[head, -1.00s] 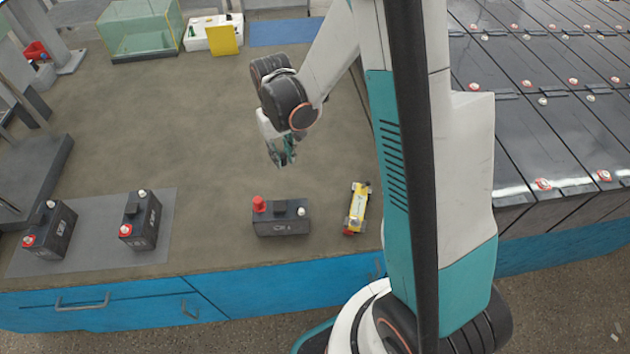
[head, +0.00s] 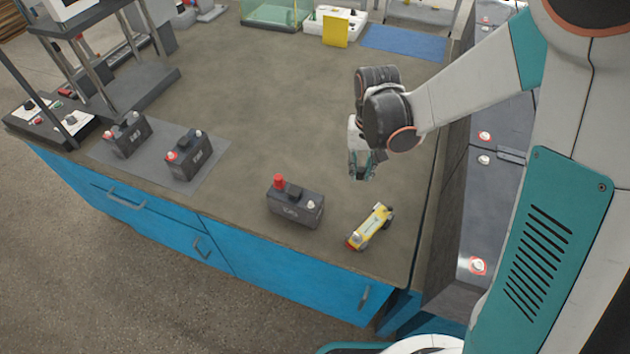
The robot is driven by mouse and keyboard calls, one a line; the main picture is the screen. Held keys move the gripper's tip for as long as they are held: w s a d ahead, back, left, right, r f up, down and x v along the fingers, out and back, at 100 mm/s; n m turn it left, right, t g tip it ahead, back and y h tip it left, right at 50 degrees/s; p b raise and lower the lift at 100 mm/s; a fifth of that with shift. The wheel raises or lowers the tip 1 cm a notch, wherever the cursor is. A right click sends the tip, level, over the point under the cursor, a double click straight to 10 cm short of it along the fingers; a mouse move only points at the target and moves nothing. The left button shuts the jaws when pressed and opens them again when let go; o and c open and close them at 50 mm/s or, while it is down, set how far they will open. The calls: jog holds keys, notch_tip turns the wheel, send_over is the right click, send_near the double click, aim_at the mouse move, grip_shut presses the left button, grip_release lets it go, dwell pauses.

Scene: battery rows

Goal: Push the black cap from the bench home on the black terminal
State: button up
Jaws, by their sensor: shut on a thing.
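A dark battery (head: 296,206) stands upright on the bench near its front edge. A red cap (head: 279,181) covers the terminal at its left end. The terminal at its right end (head: 311,205) shows as a bare pale post, with no black cap on it. My gripper (head: 362,177) points down behind and to the right of this battery, apart from it. It is shut on a small dark thing, which I take for the black cap; the fingers mostly hide it. No loose black cap shows on the bench.
A yellow tool (head: 371,227) lies right of the battery, near the bench corner. Two more batteries, one at the left (head: 127,136) and one nearer (head: 188,156), stand on a grey mat (head: 203,177). A blue mat (head: 405,43) lies at the back. The middle of the bench is clear.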

jog(key=b, duration=0.1)
send_near(311, 204)
jog(key=shift+w, duration=0.1)
jog(key=shift+f+b, duration=1.6)
jog(key=shift+f, duration=0.6)
jog(key=shift+f+b, duration=1.4)
jog(key=shift+f, duration=0.05)
dwell(1.4)
jog(key=o, duration=0.8)
jog(key=shift+o, duration=0.5)
jog(key=o, duration=0.4)
jog(key=shift+r, duration=0.15)
jog(key=shift+r+p, duration=2.5)
jog(key=shift+r, duration=0.9)
